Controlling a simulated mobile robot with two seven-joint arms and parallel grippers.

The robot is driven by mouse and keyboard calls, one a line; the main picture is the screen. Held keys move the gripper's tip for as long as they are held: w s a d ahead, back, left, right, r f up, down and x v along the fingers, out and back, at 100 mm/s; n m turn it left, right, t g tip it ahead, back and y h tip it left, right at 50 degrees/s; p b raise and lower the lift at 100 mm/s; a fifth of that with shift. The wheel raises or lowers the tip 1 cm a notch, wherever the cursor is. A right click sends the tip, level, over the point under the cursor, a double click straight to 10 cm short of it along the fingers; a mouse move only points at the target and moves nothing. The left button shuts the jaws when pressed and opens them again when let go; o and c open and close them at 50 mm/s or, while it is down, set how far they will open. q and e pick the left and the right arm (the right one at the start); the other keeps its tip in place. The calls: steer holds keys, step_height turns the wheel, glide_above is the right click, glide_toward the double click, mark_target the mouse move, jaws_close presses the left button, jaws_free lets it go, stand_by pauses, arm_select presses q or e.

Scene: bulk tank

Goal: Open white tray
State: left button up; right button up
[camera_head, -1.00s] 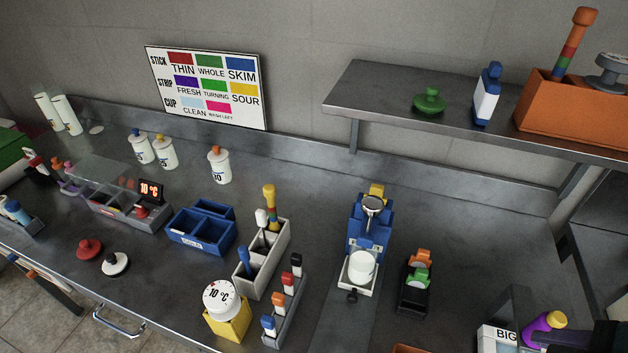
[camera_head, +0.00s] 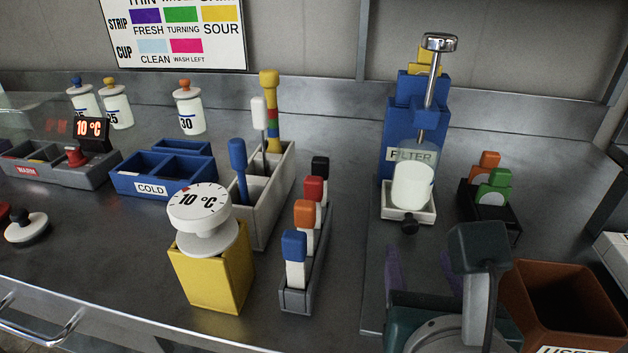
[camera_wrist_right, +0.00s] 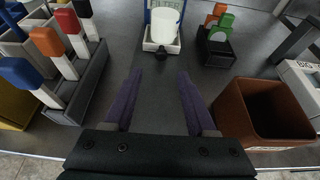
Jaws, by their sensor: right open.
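The white tray (camera_head: 424,214) sits at the foot of the blue filter stand (camera_head: 397,130), with a black knob (camera_head: 409,226) at its front. A white cup (camera_head: 412,186) stands on it. In the right wrist view the tray (camera_wrist_right: 148,46) and its knob (camera_wrist_right: 165,50) are straight ahead. My right gripper (camera_head: 424,268) has purple fingers apart and nothing between them. It points at the tray from the front, short of the knob and not touching it. In the right wrist view the gripper (camera_wrist_right: 159,82) is open below the knob. My left gripper is not in view.
A brown bin (camera_head: 565,300) stands close to the right of my gripper. A black rack (camera_head: 488,212) with orange and green pieces is right of the tray. A grey rack (camera_head: 297,298) of coloured-top pieces stands left. The counter between them is clear.

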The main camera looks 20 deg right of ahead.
mark_target(411, 227)
steer(key=b+x, duration=0.2)
steer(key=x, duration=0.7)
steer(key=shift+w+d, duration=0.1)
steer(key=shift+d, duration=0.15)
steer(key=shift+c, duration=0.4)
jaws_close()
stand_by(0.6)
